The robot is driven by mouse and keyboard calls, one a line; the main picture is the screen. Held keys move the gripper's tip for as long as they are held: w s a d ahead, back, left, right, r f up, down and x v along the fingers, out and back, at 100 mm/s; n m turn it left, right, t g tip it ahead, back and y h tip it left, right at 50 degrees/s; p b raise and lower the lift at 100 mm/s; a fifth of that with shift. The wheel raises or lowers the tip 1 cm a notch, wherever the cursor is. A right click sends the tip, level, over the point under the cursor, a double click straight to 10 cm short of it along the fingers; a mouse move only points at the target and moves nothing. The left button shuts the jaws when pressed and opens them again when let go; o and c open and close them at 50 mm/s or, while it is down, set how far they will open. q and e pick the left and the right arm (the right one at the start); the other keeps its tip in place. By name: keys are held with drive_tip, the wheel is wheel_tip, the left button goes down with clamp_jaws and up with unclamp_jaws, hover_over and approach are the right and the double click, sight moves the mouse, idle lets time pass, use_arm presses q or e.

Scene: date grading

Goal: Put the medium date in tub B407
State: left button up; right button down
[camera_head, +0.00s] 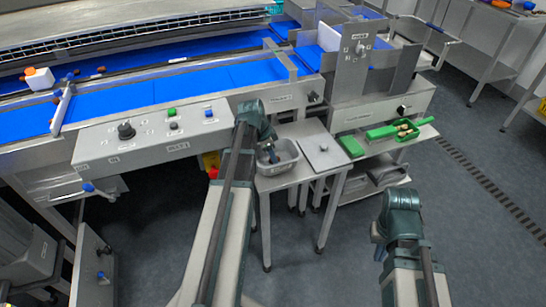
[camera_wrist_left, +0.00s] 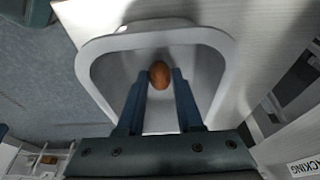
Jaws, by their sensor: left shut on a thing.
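In the left wrist view, a brown oval date (camera_wrist_left: 160,73) sits between the tips of my left gripper (camera_wrist_left: 160,80). The gripper is shut on it. Both are over the opening of a grey, rounded tub (camera_wrist_left: 225,45); I cannot tell how far above its floor the date is. In the head view, the tub (camera_head: 284,180) stands on a small steel table, with my left gripper (camera_head: 271,155) reaching down into its outline. No tub label is readable. My right arm hangs at the right over the floor; its fingertips (camera_head: 378,240) are too unclear to judge.
A flat steel plate (camera_head: 322,153) lies beside the tub. Blue conveyor belts (camera_head: 190,85) run behind, with a control panel (camera_head: 155,137) in front. Green trays (camera_head: 405,131) stand on a shelf at the right. Open floor lies around my right arm.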

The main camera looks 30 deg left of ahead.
use_arm(q)
drive_tip(key=shift+f, duration=0.25)
drive_tip(key=o, duration=0.9)
drive_tip(key=shift+c, duration=0.2)
drive_tip(key=shift+r, duration=0.1)
drive_tip(key=p+v, duration=1.3)
drive_tip(key=shift+r, duration=0.35)
drive_tip(key=shift+s, duration=0.1)
